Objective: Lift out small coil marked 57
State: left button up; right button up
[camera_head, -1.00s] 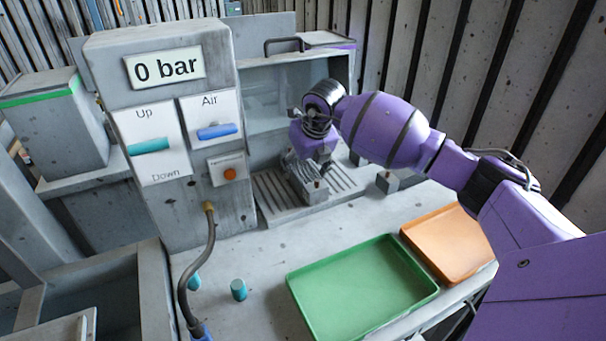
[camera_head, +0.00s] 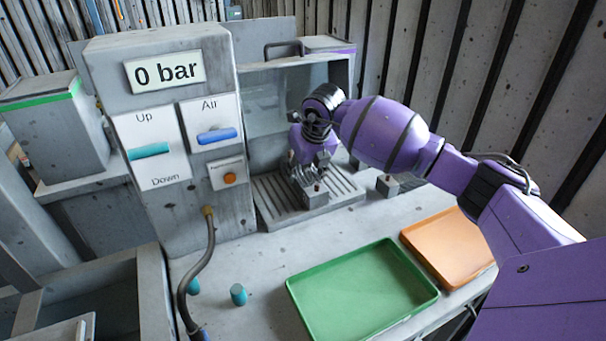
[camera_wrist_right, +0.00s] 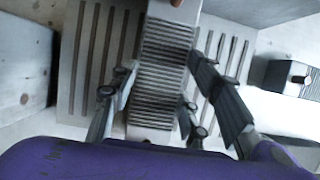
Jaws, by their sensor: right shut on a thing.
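A grey block-shaped coil (camera_head: 315,195) with a ridged middle and a small brown stud on its end is at the slatted grate (camera_head: 346,192) inside the open blower housing. My right gripper (camera_head: 306,172) reaches down over it. In the right wrist view the ridged coil (camera_wrist_right: 164,62) lies between the two dark fingers of my right gripper (camera_wrist_right: 160,82), which are shut on its sides. Its lower end is partly hidden by my gripper. I cannot read a number on it, nor tell whether it touches the grate. My left gripper is not in view.
A second studded block (camera_head: 387,184) stands right of the grate; it also shows in the right wrist view (camera_wrist_right: 290,78). A green tray (camera_head: 362,288) and an orange tray (camera_head: 448,246) are empty in front. The control cabinet (camera_head: 165,75) reads 0 bar. A teal cylinder (camera_head: 238,294) stands left of the green tray.

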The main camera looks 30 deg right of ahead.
aim_at(305, 174)
jog(key=shift+s+r, duration=0.35)
jog(key=shift+r, duration=0.05)
notch_tip(305, 174, up, 6)
jog(key=shift+w+b, duration=0.1)
jog(key=shift+b, duration=0.35)
jog(key=s+a+b, duration=0.1)
jog(key=s, duration=1.8)
jog(key=shift+s, duration=0.15)
jog(key=shift+a+r, duration=0.1)
jog(key=shift+r, duration=0.05)
